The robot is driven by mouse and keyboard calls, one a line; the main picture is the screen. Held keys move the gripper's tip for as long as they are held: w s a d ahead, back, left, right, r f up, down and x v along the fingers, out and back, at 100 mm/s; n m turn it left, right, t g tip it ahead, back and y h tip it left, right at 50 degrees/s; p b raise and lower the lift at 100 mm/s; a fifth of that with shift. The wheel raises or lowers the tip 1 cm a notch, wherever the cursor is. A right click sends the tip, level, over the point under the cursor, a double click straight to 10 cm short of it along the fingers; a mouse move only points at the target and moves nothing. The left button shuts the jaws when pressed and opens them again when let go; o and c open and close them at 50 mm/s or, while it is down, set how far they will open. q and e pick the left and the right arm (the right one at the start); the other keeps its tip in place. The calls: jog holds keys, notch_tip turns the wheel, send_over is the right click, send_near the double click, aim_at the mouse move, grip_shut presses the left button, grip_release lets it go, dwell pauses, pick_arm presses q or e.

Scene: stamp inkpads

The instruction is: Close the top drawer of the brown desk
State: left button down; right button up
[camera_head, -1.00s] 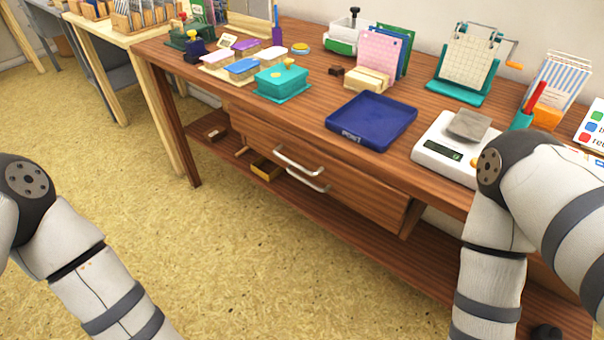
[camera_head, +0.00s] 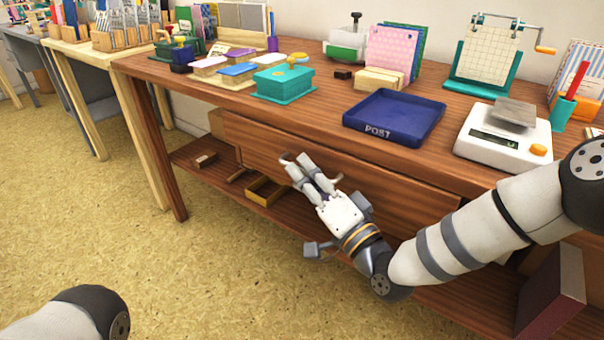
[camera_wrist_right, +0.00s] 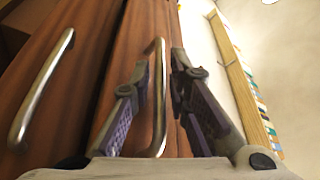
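The brown desk (camera_head: 165,75) has a wooden top drawer front (camera_head: 265,140) under its tabletop. How far the drawer stands out is hard to tell. My right gripper (camera_head: 297,168) is in front of the drawer front, its fingers hiding much of the metal handles. In the right wrist view the gripper (camera_wrist_right: 158,88) is open, with one long metal handle (camera_wrist_right: 158,110) showing between its two fingers; contact is not clear. A second handle (camera_wrist_right: 40,90) lies to the left on another drawer front. My left gripper is out of view; only part of the left arm shows at bottom left.
On the desktop are a blue post tray (camera_head: 394,117), a white scale (camera_head: 502,141), a teal box (camera_head: 284,83) and stamp pads. A low shelf (camera_head: 420,295) below holds a yellow tray (camera_head: 267,191) and a dark red box (camera_head: 550,293). Open floor lies at left.

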aim_at(317, 159)
jog(key=shift+w+a+r, duration=0.1)
jog(key=shift+w+a, duration=0.25)
jog(key=shift+w, duration=0.2)
grip_shut()
jog(key=w+d+b, duration=0.2)
jog(key=w, duration=0.1)
jog(key=shift+w+d, duration=0.2)
jog(key=shift+d, duration=0.15)
grip_release()
jog(key=shift+w, duration=0.1)
jog(key=v, duration=1.2)
